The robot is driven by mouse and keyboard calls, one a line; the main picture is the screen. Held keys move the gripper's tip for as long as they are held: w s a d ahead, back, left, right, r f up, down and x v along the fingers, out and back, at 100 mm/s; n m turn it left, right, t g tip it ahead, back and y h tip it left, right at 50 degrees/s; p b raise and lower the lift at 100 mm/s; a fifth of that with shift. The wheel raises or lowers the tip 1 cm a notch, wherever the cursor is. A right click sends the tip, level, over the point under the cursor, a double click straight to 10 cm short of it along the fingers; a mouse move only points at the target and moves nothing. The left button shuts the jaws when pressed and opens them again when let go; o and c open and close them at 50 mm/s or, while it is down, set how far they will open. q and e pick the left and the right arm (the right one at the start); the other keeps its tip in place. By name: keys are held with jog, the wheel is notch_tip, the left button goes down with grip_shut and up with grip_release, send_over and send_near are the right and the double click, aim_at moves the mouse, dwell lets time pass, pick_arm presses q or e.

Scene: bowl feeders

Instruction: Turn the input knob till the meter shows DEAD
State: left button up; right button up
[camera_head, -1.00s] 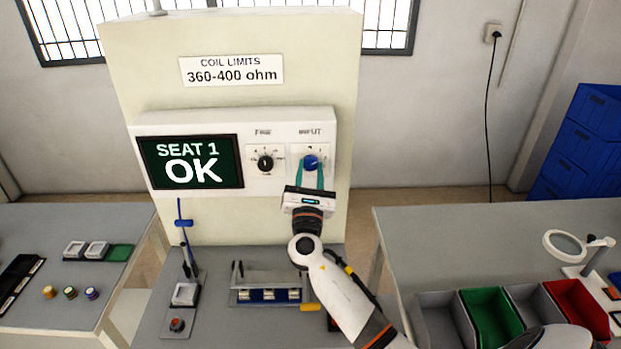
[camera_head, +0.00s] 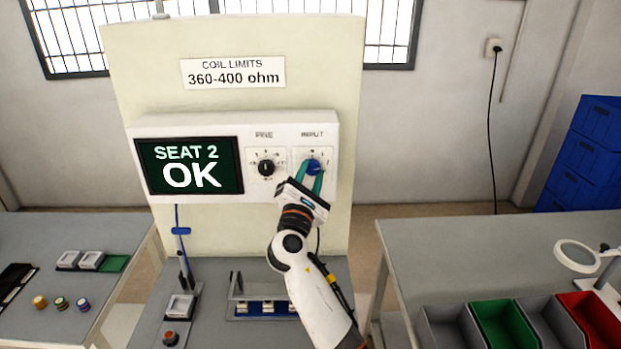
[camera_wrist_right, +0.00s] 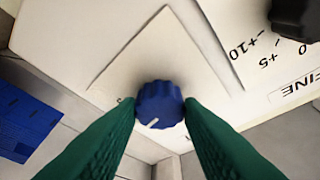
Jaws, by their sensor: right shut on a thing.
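The blue input knob (camera_head: 314,167) sits on the white meter panel under the word INPUT. The meter screen (camera_head: 191,166) reads SEAT 2 OK. My right gripper (camera_head: 312,178) is shut on the input knob, with its green fingers on either side of it. In the right wrist view the blue knob (camera_wrist_right: 159,104) shows between the two green fingertips (camera_wrist_right: 160,112), with a white pointer mark at its lower edge. The numbers around the knob are too small or hidden to read. My left gripper is not in view.
A black FINE knob (camera_head: 266,167) is just left of the input knob. A fixture with several coils (camera_head: 262,307) and a probe stand (camera_head: 183,270) are on the bench below. Open bins (camera_head: 447,328) are on the right table.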

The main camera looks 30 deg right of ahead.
jog(key=o, duration=1)
jog(key=shift+c, duration=0.2)
jog(key=b+v, duration=0.4)
jog(key=v, duration=0.8)
